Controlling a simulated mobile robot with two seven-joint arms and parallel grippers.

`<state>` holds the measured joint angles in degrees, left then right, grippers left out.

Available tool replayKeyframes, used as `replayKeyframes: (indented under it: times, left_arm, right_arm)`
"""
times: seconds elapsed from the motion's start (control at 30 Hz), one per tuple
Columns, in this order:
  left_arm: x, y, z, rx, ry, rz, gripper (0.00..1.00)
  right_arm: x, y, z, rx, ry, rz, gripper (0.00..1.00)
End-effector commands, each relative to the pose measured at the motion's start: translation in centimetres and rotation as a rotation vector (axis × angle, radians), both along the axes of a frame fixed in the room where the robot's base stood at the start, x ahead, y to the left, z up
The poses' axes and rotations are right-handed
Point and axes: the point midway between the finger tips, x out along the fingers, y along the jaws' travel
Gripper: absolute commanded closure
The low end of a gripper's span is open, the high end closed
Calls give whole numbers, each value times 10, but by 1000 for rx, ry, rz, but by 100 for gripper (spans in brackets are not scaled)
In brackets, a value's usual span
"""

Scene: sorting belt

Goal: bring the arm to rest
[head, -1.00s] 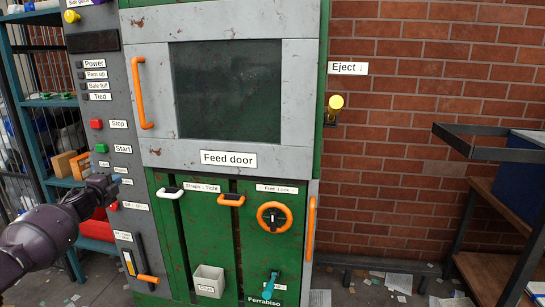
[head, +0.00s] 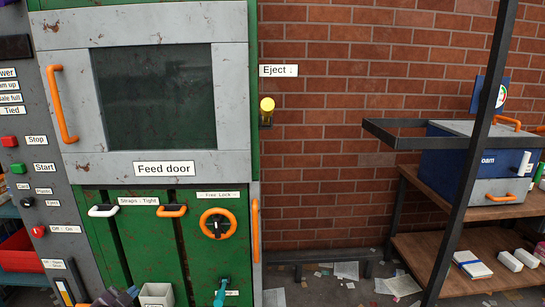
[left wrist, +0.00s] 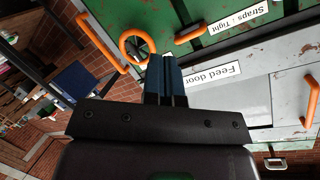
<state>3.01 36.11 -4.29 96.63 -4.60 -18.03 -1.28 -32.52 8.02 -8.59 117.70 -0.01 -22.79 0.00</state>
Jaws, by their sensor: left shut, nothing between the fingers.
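My left gripper (head: 122,297) shows only in small part at the bottom edge of the head view, in front of the green machine (head: 150,240). In the left wrist view its blue fingers (left wrist: 170,82) are together with nothing between them. There the fingers stand in front of the machine's lower panel, near the orange wheel marked Free Lock, which shows in the head view (head: 217,224). Whether they touch anything cannot be told. My right gripper is not in view.
The feed door (head: 150,97) is shut, with an orange handle (head: 62,103) on its left. A light-grey bin (head: 156,295) is low on the machine. A shelf (head: 440,245) with a blue box (head: 460,165) stands at the right. Paper scraps litter the floor by the brick wall.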

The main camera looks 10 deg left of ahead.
Motion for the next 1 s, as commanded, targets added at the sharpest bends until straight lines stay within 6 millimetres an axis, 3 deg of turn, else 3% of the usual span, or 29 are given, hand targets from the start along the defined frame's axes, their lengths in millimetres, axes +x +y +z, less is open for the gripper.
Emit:
replayKeyframes:
  times: [0.03, 0.2, 0.43, 0.6, 0.7, 0.83, 1.0]
  left_arm:
    - [-21, -23, -15, -65, 25, -3, 100]
    - [-93, -92, -48, -273, 100, 13, 100]
    - [-186, -154, -69, -503, 181, 86, 100]
    - [-240, -170, -92, -586, 252, 170, 100]
    - [-260, -171, -103, -602, 284, 205, 100]
    - [-273, -170, -109, -602, 305, 220, 100]
    - [-274, -169, -110, -600, 308, 221, 100]
  right_arm:
    - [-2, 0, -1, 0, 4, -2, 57]
    - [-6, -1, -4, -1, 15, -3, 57]
    - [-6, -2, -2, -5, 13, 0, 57]
    - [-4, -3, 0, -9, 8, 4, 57]
    - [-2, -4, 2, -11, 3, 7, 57]
    - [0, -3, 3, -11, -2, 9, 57]
    - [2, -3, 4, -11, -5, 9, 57]
